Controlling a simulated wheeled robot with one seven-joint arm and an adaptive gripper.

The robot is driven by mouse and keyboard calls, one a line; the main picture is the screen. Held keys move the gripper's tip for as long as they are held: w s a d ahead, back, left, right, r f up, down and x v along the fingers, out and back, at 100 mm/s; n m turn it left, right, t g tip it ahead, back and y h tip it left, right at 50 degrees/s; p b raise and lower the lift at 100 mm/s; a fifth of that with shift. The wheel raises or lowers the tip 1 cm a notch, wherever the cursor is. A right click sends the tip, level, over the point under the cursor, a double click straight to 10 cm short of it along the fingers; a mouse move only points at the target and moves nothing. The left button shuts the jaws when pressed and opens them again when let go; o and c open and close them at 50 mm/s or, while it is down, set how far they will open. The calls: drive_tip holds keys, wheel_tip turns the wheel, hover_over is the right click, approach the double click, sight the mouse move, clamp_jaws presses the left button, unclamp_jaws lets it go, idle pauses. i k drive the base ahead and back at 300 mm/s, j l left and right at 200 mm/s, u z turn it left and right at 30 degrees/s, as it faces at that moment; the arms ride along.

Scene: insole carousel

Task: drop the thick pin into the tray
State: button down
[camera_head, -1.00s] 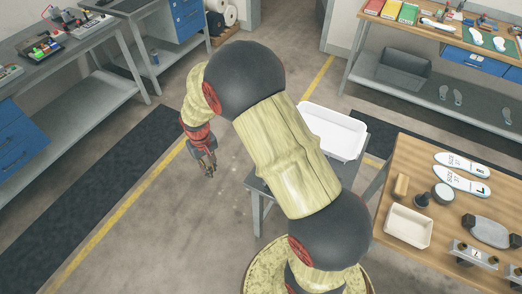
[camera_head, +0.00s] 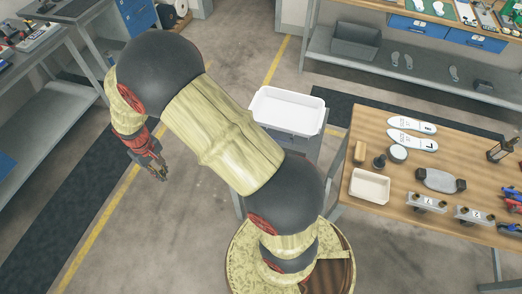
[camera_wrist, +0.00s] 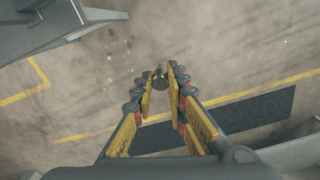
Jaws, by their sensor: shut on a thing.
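My gripper (camera_head: 160,170) hangs over the open floor at the left of the head view, well apart from the tables. In the wrist view its fingers (camera_wrist: 161,82) are closed together at the tips on a small dark piece, likely the thick pin (camera_wrist: 160,74); little of it shows. A large white tray (camera_head: 288,122) stands on a grey stand right of my arm. A smaller cream tray (camera_head: 370,198) sits on the wooden table. Both trays look empty. I cannot tell which one the task names.
The wooden table (camera_head: 440,228) at right holds insoles (camera_head: 412,137), a grey pad (camera_head: 440,180) and metal blocks with dark posts (camera_head: 427,202). Workbenches line the left and back. A grey bin (camera_head: 356,42) sits on the back shelf. The floor below my gripper is clear.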

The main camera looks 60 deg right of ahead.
sight(371, 191)
drive_tip(key=j+u, duration=0.1)
drive_tip(key=u, duration=0.35)
drive_tip(key=j+u, duration=0.15)
drive_tip(key=u, duration=0.3)
drive_tip(key=j+u, duration=0.1)
drive_tip(key=u, duration=0.3)
drive_tip(key=j+u, duration=0.1)
drive_tip(key=u, duration=0.35)
drive_tip(key=z, duration=0.65)
drive_tip(key=j+z, duration=0.1)
drive_tip(key=z, duration=0.55)
drive_tip(key=j+z, duration=0.1)
drive_tip(key=z, duration=1.2)
drive_tip(key=j+z, duration=0.15)
drive_tip(key=z, duration=1.15)
drive_tip(key=k+z, duration=0.1)
drive_tip(key=z, duration=1.2)
